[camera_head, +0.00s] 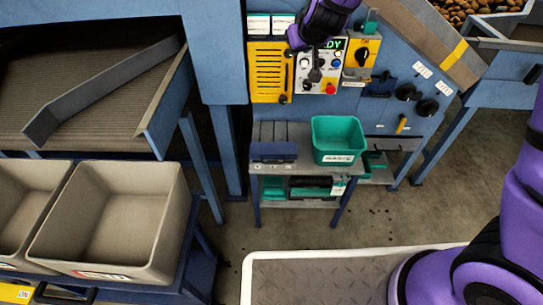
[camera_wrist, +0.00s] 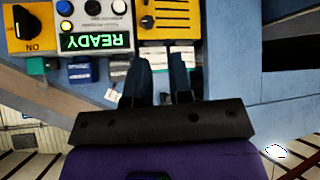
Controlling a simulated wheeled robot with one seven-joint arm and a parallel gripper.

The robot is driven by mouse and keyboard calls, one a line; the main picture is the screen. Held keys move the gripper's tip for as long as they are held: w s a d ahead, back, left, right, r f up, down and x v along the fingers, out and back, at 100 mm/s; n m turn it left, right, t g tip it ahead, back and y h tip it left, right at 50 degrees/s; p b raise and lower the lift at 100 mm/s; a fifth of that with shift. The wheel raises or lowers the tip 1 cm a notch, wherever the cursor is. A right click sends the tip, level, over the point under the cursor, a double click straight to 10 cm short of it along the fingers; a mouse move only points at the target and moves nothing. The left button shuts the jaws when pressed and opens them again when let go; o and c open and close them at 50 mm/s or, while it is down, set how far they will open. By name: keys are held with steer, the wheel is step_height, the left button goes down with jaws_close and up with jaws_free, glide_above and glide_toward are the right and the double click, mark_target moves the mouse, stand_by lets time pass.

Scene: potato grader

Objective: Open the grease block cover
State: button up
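A yellow slotted cover (camera_head: 270,75) is on the blue machine front, left of the grey control box; it looks closed. No readable label confirms that it is the grease block cover. A small dark knob (camera_head: 283,99) is at its lower right corner. In the head view my gripper (camera_head: 315,70) is before the control box, right of the cover.
The control box's green READY display (camera_wrist: 95,41) is lit. A yellow ON switch box (camera_head: 361,56) is to its right. Below stands a small bench (camera_head: 293,168) with a green bin (camera_head: 338,138). Grey crates (camera_head: 115,215) and a conveyor are at left. Open floor lies before the bench.

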steer(key=w+a+f+n+t+h, duration=0.1)
steer(key=w+a+f, duration=0.1)
steer(key=a+f, duration=0.35)
steer(key=w+a+f+n+t+h, duration=0.1)
steer(key=w+a+f, duration=0.1)
steer(key=f, duration=0.7)
steer(key=n+t, duration=0.9)
steer(key=n, duration=0.3)
glide_toward(271, 164)
steer(key=shift+h, duration=0.4)
steer(key=w, duration=0.3)
steer(key=w+r, duration=0.1)
steer(key=w, duration=0.6)
steer(key=shift+w+r, duration=0.15)
steer(key=shift+w, duration=0.1)
steer(key=shift+c, duration=0.2)
jaws_close()
